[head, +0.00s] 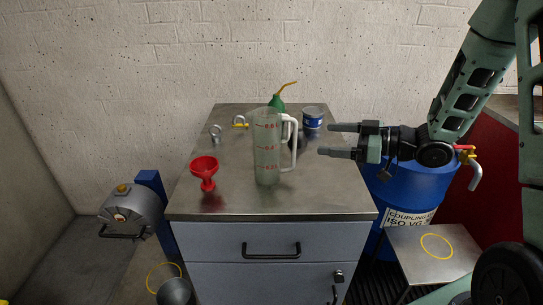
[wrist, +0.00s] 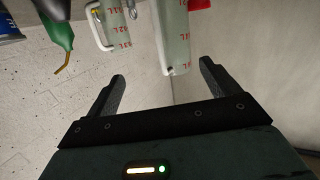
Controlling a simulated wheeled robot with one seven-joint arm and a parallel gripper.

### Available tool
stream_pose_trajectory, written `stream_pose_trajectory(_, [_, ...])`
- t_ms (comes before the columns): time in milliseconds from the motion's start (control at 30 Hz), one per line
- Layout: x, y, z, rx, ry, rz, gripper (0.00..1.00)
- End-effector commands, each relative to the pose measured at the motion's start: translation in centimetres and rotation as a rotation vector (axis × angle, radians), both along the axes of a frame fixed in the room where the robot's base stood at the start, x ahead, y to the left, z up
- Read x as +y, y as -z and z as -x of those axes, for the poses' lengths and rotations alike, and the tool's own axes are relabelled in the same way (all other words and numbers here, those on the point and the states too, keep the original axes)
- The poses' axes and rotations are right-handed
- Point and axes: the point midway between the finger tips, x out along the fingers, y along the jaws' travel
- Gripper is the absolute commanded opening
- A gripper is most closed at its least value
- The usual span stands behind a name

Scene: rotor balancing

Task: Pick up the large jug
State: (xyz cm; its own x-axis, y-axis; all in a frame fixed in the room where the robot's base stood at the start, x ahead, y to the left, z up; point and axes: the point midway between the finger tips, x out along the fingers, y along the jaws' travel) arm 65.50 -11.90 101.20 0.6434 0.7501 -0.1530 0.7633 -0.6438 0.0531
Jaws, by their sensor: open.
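The large jug (head: 266,150) is clear with red volume marks. It stands upright on the metal cabinet top, its white handle (head: 294,145) facing right. My gripper (head: 325,140) is to the right of the handle, open and empty. Its fingers point left toward the jug, with a gap between. In the wrist view, which looks upside down, a tall marked jug (wrist: 174,40) lies beyond the open fingers (wrist: 160,85). A second marked vessel with a white handle (wrist: 116,25) is to its left; in the head view it seems largely hidden behind the large jug.
A red funnel (head: 206,172) stands left of the jug. A green oil can (head: 277,102), a blue tin (head: 313,117) and small metal eyebolts (head: 240,121) are at the back. The cabinet top's (head: 320,195) front right is clear. A blue drum (head: 410,195) stands right, below my gripper.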

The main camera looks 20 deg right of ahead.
Motion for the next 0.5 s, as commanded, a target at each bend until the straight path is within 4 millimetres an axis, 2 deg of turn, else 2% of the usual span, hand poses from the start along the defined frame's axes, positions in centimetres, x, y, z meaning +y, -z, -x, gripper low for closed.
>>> stream_pose_trajectory(100, [-1.6, -0.3, 1.6, -0.032, -0.044, -0.099, 0.88])
stream_pose_trajectory(233, [-1.9, -0.7, 2.3, -0.049, -0.074, -0.15, 0.88])
stream_pose_trajectory(367, [-0.3, -0.9, 1.4, -0.053, -0.083, -0.158, 0.88])
stream_pose_trajectory(500, [2.2, -1.0, -0.3, -0.052, -0.083, -0.157, 0.88])
